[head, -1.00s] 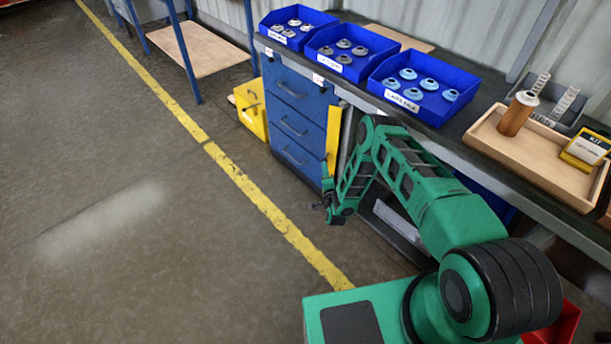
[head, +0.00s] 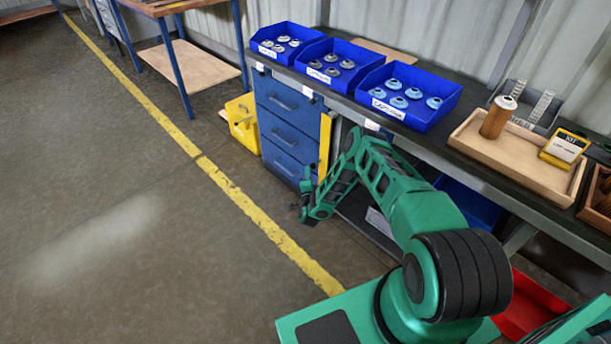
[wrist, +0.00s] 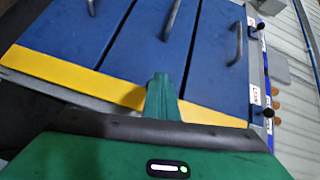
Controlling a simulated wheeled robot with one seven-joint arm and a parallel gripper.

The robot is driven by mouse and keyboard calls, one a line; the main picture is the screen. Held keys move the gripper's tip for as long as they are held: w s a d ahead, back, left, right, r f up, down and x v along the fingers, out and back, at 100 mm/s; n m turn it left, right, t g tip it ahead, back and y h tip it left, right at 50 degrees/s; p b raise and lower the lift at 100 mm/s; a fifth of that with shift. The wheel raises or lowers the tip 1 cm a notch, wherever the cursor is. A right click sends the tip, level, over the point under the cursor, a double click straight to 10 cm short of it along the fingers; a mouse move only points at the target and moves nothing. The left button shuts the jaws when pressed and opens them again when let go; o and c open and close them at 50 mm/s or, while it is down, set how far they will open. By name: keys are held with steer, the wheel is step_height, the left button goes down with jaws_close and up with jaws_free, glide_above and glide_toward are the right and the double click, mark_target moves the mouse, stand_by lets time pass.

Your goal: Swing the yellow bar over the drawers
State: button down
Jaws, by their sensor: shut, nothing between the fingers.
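The yellow bar (head: 324,146) stands upright along the right edge of the blue drawer unit (head: 283,125), beside the drawer fronts. In the wrist view the bar (wrist: 60,72) runs slantwise along the lower edge of the blue drawers (wrist: 145,45). My gripper (head: 306,183) is low in front of the unit, near the bar's lower end in the picture. In the wrist view my gripper (wrist: 160,85) is shut and empty, and its fingers hide part of the bar. I cannot tell whether they touch it.
Blue bins (head: 410,95) with parts and a wooden tray (head: 520,160) stand on the bench above. A yellow bin (head: 243,122) is on the floor left of the drawers. A red bin (head: 530,305) is at lower right.

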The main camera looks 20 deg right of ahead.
steer(key=shift+w+d+r, duration=0.2)
steer(key=shift+w+d, duration=0.1)
steer(key=shift+w, duration=0.25)
steer(key=shift+w, duration=0.15)
steer(key=s+a, duration=0.4)
steer(key=a, duration=0.7)
steer(key=shift+s+a+r, duration=0.15)
steer(key=shift+r, duration=0.3)
